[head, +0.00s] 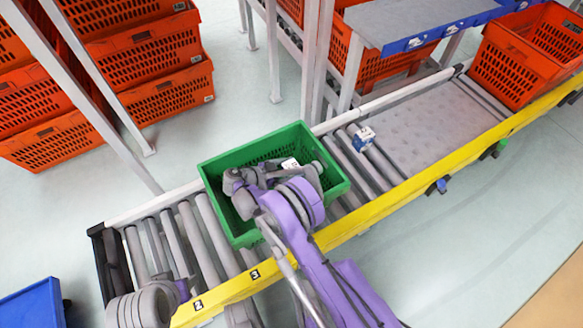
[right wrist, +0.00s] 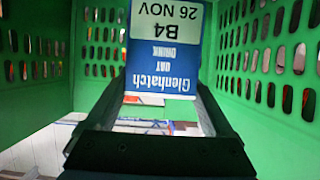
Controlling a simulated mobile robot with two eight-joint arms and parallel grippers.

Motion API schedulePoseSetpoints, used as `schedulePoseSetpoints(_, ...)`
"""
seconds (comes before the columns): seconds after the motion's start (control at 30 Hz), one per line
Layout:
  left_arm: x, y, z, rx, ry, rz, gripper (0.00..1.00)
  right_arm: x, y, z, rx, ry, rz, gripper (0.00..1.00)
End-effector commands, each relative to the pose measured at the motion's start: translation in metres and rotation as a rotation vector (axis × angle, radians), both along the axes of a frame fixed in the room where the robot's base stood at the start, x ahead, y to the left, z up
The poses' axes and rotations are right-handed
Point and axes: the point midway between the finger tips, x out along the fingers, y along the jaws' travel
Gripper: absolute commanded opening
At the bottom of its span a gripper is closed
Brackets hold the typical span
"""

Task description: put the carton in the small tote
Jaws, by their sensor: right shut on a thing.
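The green tote (head: 222,165) stands on the roller conveyor and is the smaller of the totes on it. My right arm reaches into it from the front. In the right wrist view my right gripper (right wrist: 158,110) is shut on the carton (right wrist: 160,50), which has a blue and pale label reading "Glenhatch oat drink". Perforated green walls show on both sides of it. In the head view my arm hides most of the carton; a small white patch beside the hand may be part of it. I cannot tell whether the carton touches the tote floor. My left gripper is not seen.
An orange tote (head: 526,62) stands at the conveyor's far right end. A small blue and white box (head: 364,138) lies on the rollers right of the green tote. A yellow rail (head: 400,190) runs along the front. Orange totes (head: 150,60) are stacked behind left.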

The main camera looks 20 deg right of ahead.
Motion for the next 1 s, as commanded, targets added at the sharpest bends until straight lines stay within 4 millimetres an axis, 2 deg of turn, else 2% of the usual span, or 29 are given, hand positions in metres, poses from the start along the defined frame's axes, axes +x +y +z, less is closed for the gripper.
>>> schedulePoseSetpoints(0.07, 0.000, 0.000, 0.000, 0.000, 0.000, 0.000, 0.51, 0.000, 0.000, 0.000, -0.001, 0.000, 0.000, 0.12)
schedulePoseSetpoints(0.1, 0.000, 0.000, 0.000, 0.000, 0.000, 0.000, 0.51, 0.000, 0.000, 0.000, 0.000, 0.000, 0.000, 0.91)
schedulePoseSetpoints(0.17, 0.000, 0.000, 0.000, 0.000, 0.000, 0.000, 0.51, 0.000, 0.000, 0.000, 0.000, 0.000, 0.000, 1.00)
schedulePoseSetpoints(0.43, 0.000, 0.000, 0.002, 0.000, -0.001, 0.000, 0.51, 0.000, 0.000, 0.003, 0.000, 0.000, 0.000, 1.00)
schedulePoseSetpoints(0.57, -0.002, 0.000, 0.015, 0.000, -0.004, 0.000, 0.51, 0.000, 0.000, 0.017, 0.000, -0.001, 0.001, 1.00)
schedulePoseSetpoints(0.8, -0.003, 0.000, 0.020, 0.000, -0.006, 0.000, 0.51, -0.008, 0.043, 0.031, 0.001, 0.001, 0.004, 1.00)
schedulePoseSetpoints(1.0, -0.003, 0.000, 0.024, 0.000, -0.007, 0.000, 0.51, -0.012, 0.064, 0.039, 0.000, 0.000, 0.001, 1.00)
